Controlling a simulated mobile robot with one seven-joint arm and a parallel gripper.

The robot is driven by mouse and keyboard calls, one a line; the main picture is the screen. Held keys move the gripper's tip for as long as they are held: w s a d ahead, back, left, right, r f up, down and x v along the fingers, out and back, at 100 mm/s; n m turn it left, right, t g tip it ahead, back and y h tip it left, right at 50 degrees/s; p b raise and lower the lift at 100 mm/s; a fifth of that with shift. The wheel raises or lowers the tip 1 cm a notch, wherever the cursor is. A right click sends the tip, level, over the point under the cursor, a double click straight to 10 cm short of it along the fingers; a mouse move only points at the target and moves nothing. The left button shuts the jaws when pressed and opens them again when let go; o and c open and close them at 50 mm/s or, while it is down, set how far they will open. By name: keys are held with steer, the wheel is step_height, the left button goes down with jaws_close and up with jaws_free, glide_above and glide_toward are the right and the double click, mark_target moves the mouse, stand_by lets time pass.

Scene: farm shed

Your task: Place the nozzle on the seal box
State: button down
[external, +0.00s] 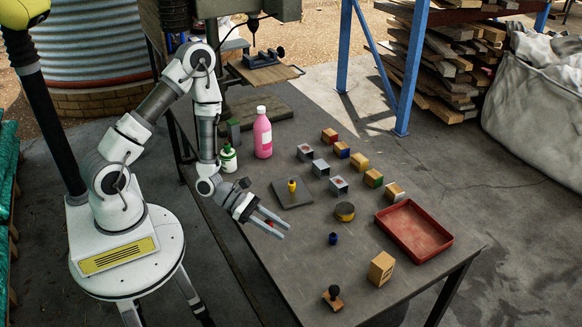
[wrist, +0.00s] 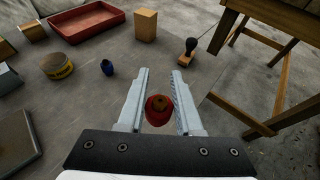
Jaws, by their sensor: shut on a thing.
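My gripper (external: 275,222) is shut on a small round red piece with a brown top, which I take as the nozzle (wrist: 158,109). The red piece sits between the two fingers; in the external view only a bit of red shows there. The gripper is over the left front side of the table, and its height above the top is hard to judge. No box is clearly marked as the seal box. A plain tan box (external: 381,269) stands upright at the front right, also seen in the wrist view (wrist: 146,25). Several small coloured and grey boxes (external: 359,161) stand farther back.
A red tray (external: 413,231) lies at the right edge. A yellow tin (external: 345,211), a blue piece (external: 333,239) and a dark-knobbed stamp (external: 333,298) stand nearby. A yellow piece (external: 292,186) is on a grey plate. Pink (external: 263,135) and green-white (external: 229,158) bottles stand behind.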

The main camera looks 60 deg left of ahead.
steer(key=w+d, duration=0.5)
steer(key=w, duration=0.1)
steer(key=w+d+r, duration=0.2)
steer(key=d+r, duration=0.1)
steer(key=d, duration=0.5)
steer(key=w+d+r+b, duration=0.1)
steer(key=w+d+r, duration=0.2)
steer(key=d, duration=0.4)
steer(key=w+d+r, duration=0.2)
steer(key=d+r, duration=0.1)
steer(key=d, duration=0.5)
glide_above(381, 270)
steer(key=w, duration=0.4)
step_height(381, 270, down, 7)
steer(key=shift+d+f, duration=0.1)
steer(key=shift+f, duration=1.95)
steer(key=shift+f+b, duration=0.2)
steer(key=shift+b, duration=0.2)
steer(key=c, duration=0.6)
jaws_free()
